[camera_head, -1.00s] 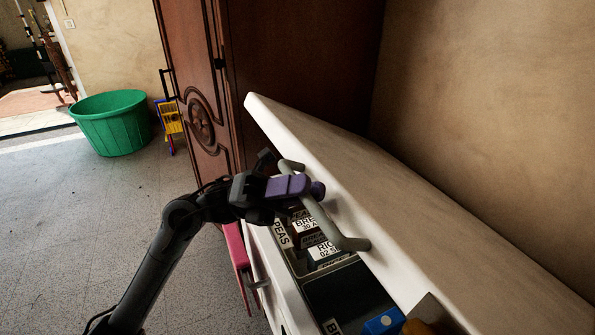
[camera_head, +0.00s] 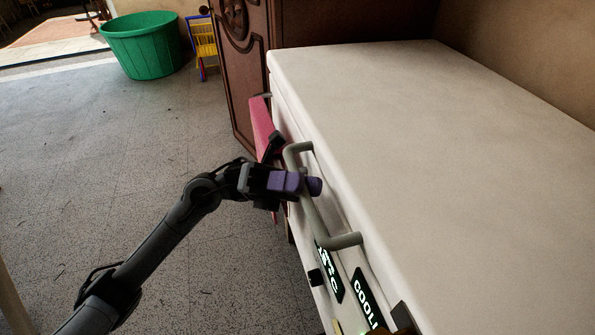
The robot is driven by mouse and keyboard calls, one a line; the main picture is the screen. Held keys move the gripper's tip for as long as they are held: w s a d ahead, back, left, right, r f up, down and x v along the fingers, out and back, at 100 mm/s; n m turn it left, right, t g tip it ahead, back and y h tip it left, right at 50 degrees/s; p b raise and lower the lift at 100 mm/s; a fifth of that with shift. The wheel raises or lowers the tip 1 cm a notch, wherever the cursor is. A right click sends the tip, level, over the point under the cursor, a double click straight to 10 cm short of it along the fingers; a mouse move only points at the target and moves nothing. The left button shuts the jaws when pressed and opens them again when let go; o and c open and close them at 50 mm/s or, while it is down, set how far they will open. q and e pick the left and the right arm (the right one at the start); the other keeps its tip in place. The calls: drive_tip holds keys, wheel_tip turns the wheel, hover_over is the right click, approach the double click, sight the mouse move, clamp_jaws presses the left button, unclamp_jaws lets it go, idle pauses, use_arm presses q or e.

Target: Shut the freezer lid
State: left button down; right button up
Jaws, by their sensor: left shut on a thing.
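The white freezer lid (camera_head: 420,130) lies flat, down on the freezer body (camera_head: 318,270), and hides the inside. A thin line runs between lid and body along the front; I cannot tell if any gap is left. The grey bar handle (camera_head: 322,222) sticks out from the lid's front edge. My left gripper (camera_head: 300,185), with purple fingers, is shut on the handle near its far end. My right gripper cannot be made out; a small dark part shows at the bottom edge.
A pink thing (camera_head: 262,128) hangs at the freezer's far front side. A dark wooden cabinet (camera_head: 245,75) stands behind. A green tub (camera_head: 145,47) and a yellow and blue toy cart (camera_head: 205,40) stand at the back. The floor on the left is clear.

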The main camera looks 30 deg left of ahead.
use_arm(q)
drive_tip(key=shift+f, duration=0.65)
drive_tip(key=shift+r, duration=0.25)
drive_tip(key=c, duration=1.2)
unclamp_jaws()
drive_tip(key=shift+o, duration=0.4)
drive_tip(key=shift+w+d, duration=0.1)
use_arm(e)
drive_tip(key=shift+w+d+f, duration=0.1)
drive_tip(key=shift+d+f, duration=0.1)
drive_tip(key=shift+f, duration=0.05)
